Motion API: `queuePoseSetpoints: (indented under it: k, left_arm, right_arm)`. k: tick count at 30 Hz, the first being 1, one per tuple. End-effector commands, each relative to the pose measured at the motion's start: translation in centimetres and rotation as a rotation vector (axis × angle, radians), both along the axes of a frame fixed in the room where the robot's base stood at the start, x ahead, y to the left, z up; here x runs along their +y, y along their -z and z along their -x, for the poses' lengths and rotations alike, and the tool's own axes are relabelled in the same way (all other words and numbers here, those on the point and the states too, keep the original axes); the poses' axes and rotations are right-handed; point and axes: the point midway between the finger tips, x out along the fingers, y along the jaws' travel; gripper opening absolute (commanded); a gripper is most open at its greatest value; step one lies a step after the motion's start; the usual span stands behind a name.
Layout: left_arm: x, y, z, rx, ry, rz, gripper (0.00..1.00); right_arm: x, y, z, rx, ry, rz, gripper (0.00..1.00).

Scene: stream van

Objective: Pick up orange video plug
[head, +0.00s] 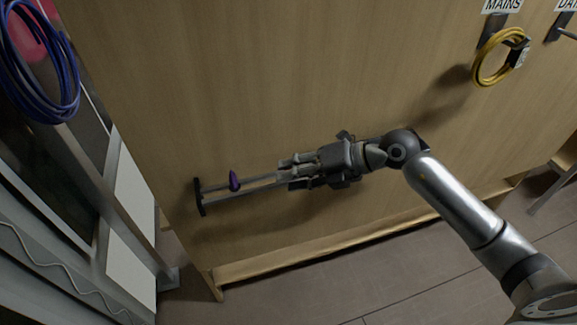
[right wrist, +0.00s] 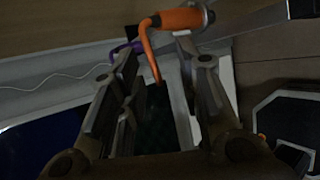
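The orange video plug (right wrist: 182,18) shows in the right wrist view at the top, beyond the fingertips. Its orange cord (right wrist: 150,52) bends down between the two fingers. My right gripper (right wrist: 156,48) has its fingers apart, with the plug near the right fingertip; I cannot tell whether they touch. In the head view my right gripper (head: 286,170) reaches left along a metal rack on the wooden panel, and the orange plug is not visible there. My left gripper is not in view.
A purple plug (head: 234,180) hangs in the metal rack (head: 200,197), left of my right gripper. The wooden panel (head: 300,70) stands close behind. A yellow cable coil (head: 480,72) hangs at upper right, a blue coil (head: 40,90) at upper left.

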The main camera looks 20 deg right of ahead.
Motion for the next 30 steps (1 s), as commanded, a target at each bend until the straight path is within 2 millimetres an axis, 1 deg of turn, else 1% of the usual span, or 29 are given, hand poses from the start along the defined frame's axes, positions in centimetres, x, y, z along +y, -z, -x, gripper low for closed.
queuePoseSetpoints:
  k: [5, 8, 12, 13, 25, 30]
  left_arm:
    - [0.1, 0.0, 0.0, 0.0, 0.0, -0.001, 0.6]
    - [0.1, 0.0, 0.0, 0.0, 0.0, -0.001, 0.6]
    - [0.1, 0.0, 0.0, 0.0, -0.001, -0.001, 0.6]
    - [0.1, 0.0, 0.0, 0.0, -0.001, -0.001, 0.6]
    - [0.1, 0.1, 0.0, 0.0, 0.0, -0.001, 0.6]
    - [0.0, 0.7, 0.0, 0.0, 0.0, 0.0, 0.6]
  right_arm:
    - [0.0, 0.0, 0.0, -0.001, 0.001, 0.0, 0.33]
    - [0.0, 0.0, 0.0, -0.001, 0.001, 0.0, 0.21]
    - [0.0, 0.0, 0.0, -0.001, 0.001, 0.0, 0.03]
    - [0.0, 0.0, 0.0, -0.001, 0.001, 0.0, 0.0]
    - [0.0, -0.1, 0.0, -0.002, 0.0, 0.0, 0.0]
    - [-0.1, -1.0, -0.1, -0.005, 0.0, 0.0, 0.0]
